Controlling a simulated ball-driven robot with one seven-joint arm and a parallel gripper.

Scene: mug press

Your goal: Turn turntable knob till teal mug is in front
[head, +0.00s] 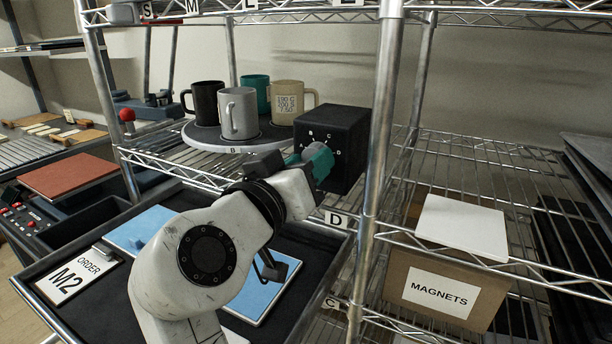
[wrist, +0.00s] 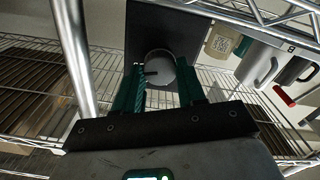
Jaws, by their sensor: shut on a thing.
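The turntable (head: 203,143) stands on the wire shelf with its letter B facing front. The grey mug (head: 238,116) is at its front and the teal mug (head: 255,88) at the back, partly hidden. The black mug (head: 206,100) is on the left, the beige mug (head: 287,97) on the right. The black control box (head: 346,130) with a lettered dial stands to the right. My gripper (head: 314,160) is at the box's face. In the wrist view its teal fingers (wrist: 161,88) are on both sides of the round grey knob (wrist: 160,66), shut on it.
A shelf post (head: 377,130) rises close to the right of the box. A MAGNETS carton (head: 437,290) with a white lid sits on the lower right shelf. A dark tray below holds blue panels (head: 143,228) and an ORDER M2 card (head: 79,277).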

